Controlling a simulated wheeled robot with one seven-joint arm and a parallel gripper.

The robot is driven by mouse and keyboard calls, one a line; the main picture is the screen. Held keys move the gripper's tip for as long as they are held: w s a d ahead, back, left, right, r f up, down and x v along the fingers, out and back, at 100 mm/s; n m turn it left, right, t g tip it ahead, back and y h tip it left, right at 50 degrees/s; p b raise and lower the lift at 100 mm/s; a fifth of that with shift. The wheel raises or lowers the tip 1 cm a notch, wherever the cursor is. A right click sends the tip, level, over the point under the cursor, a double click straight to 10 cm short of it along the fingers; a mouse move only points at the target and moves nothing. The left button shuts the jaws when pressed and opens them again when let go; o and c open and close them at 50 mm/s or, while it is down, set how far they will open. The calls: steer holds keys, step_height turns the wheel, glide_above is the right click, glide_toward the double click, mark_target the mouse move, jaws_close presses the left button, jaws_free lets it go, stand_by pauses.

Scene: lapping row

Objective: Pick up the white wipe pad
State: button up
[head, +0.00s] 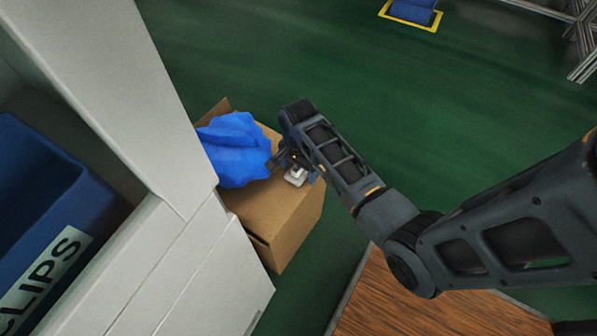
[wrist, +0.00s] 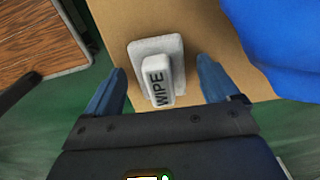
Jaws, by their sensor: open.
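The white wipe pad (wrist: 143,50) lies on top of a brown cardboard box. It has a raised grip block labelled WIPE. In the wrist view my gripper (wrist: 162,82) is open, with one blue finger to the left of the pad and one to the right. The fingers look apart from the pad, and nothing is held. In the head view the pad (head: 296,176) shows partly beneath my gripper (head: 287,165), which hides some of it. I cannot tell the exact height of the fingers over the box.
The cardboard box (head: 283,217) also carries a crumpled blue cloth or bag (head: 236,149) beside the pad. A white cabinet (head: 185,270) and a blue bin marked CLIPS (head: 40,210) stand at the left. A wooden tabletop (head: 400,305) is at the bottom. Green floor lies open behind.

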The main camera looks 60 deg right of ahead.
steer(key=shift+c, duration=0.3)
steer(key=c, duration=1.1)
steer(key=shift+r, duration=0.45)
steer(key=r, duration=0.1)
steer(key=r+p, duration=0.1)
steer(key=r, duration=0.2)
steer(key=shift+s+d+p, duration=0.15)
steer(key=shift+d+p, duration=0.1)
steer(key=shift+p, duration=0.1)
steer(key=s+d+r, duration=0.2)
steer(key=s+d+r+p, duration=0.1)
steer(key=s+d+r, duration=0.1)
steer(key=s+d, duration=0.1)
steer(key=s+d+r, duration=0.2)
steer(key=d, duration=0.1)
steer(key=shift+s+d+p, duration=0.15)
steer(key=shift+s+p, duration=0.05)
steer(key=shift+p, duration=0.15)
